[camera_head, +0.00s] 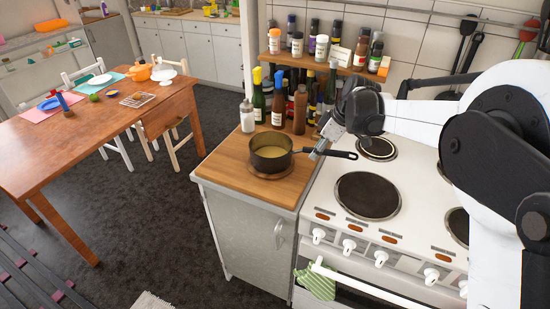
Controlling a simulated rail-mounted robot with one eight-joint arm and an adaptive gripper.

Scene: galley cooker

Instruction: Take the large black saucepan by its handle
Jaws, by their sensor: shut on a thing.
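The black saucepan (269,166) is at the front of the wooden worktop left of the cooker, with yellowish contents inside. It looks upright, over a round mat; I cannot tell whether it touches it. Its dark handle (343,155) points right, out over the cooker's left edge. My gripper (317,154) comes down from the upper right and is shut on the handle, between the pan body and the handle's end. The exact finger contact is too small to see.
Several bottles (299,108) and a white-capped jar (247,117) stand close behind the pan. A spice shelf (310,62) hangs above them. The cooker's front left hotplate (367,195) is bare. A striped towel (316,282) hangs on the oven rail.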

